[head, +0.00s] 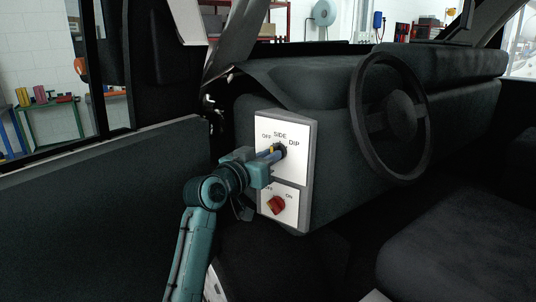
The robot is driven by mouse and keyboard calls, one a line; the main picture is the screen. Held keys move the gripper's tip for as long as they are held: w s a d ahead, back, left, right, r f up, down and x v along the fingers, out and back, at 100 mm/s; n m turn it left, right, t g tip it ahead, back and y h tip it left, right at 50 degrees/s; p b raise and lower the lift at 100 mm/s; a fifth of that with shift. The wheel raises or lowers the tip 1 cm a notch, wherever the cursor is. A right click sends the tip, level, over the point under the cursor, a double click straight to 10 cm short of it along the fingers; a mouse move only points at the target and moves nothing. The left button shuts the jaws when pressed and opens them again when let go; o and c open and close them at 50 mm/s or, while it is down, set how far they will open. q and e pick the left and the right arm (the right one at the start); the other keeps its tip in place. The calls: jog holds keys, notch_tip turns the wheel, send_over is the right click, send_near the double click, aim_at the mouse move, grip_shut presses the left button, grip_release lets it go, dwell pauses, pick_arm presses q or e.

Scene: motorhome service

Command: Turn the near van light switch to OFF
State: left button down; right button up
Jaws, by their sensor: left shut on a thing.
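The van light switch (281,150) is a dark knob on the upper white plate (301,132) of a panel beside the steering wheel. The plate is marked OFF at the left, SIDE at the top and DIP at the right. My left gripper (273,156) reaches in from the left and is shut on the knob. The fingers hide part of the knob, and I cannot tell which mark it points to. My right gripper is not in view.
A red knob (277,205) marked OFF and ON sits on a lower plate just below my left gripper. The steering wheel (424,121) stands to the right. The door (100,200) is close on the left, and a dark seat (465,240) is at the lower right.

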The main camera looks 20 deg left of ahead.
pick_arm(q)
jog(key=shift+n+p, duration=3.4)
jog(key=shift+n, duration=1.5)
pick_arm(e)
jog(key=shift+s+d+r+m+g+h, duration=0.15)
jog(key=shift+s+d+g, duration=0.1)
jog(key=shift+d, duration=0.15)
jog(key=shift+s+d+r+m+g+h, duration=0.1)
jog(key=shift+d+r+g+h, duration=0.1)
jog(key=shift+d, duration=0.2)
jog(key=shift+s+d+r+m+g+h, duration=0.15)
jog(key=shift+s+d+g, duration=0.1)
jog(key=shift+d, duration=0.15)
pick_arm(q)
jog(key=c, duration=1.4)
grip_release()
jog(key=shift+c, duration=0.2)
jog(key=b+v, duration=0.2)
jog(key=v, duration=1.1)
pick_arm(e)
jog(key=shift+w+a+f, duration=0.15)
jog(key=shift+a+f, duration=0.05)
